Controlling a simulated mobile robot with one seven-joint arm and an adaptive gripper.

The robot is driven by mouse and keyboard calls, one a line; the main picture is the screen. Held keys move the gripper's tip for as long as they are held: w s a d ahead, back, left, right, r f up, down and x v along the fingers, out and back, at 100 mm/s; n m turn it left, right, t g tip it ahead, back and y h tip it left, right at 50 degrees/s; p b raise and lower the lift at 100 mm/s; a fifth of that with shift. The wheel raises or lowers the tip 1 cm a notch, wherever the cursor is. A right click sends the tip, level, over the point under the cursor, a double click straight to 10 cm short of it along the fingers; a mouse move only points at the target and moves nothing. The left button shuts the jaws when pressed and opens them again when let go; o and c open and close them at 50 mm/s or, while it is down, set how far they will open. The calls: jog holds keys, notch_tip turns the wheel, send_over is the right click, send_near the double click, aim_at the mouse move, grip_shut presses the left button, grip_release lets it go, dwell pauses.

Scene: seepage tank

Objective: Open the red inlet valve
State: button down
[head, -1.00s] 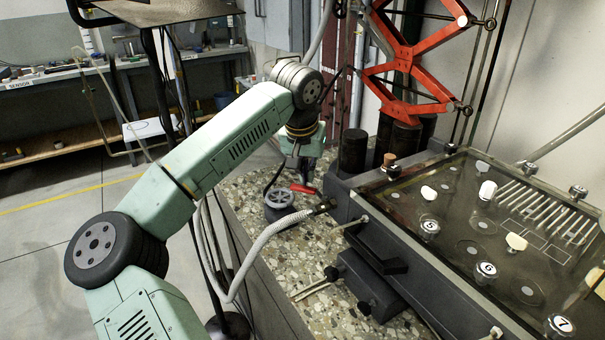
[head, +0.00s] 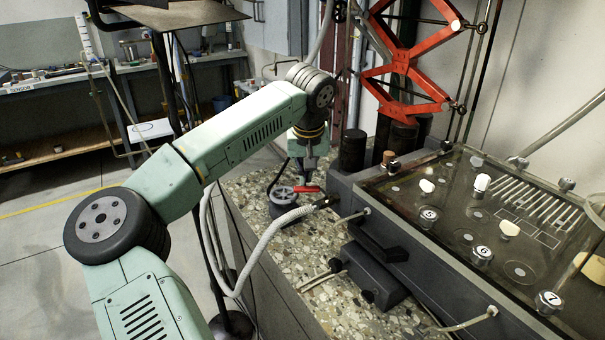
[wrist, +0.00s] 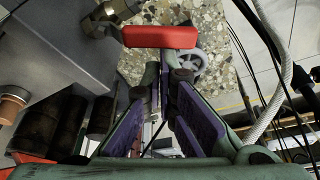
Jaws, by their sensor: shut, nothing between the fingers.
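The red inlet valve handle (head: 309,189) sits at the end of the braided hose, by the left corner of the tank. In the wrist view the red handle (wrist: 160,37) lies crosswise just beyond my fingertips, with a brass-coloured fitting (wrist: 108,15) at its left. My gripper (head: 303,180) points down beside the handle in the head view; its fingers are small and partly hard to make out there. In the wrist view my gripper (wrist: 166,82) is shut and empty, its purple-lined fingers close together. I cannot tell whether the fingertips touch the handle.
A grey handwheel (head: 283,196) stands just left of the valve on the speckled countertop (head: 275,270); it also shows in the wrist view (wrist: 190,62). The white braided hose (head: 262,245) curves below the arm. The seepage tank (head: 375,225) and dark cylinders (head: 352,150) stand at the right.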

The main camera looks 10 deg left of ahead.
jog(key=shift+s+f, duration=0.1)
jog(key=shift+s, duration=1.25)
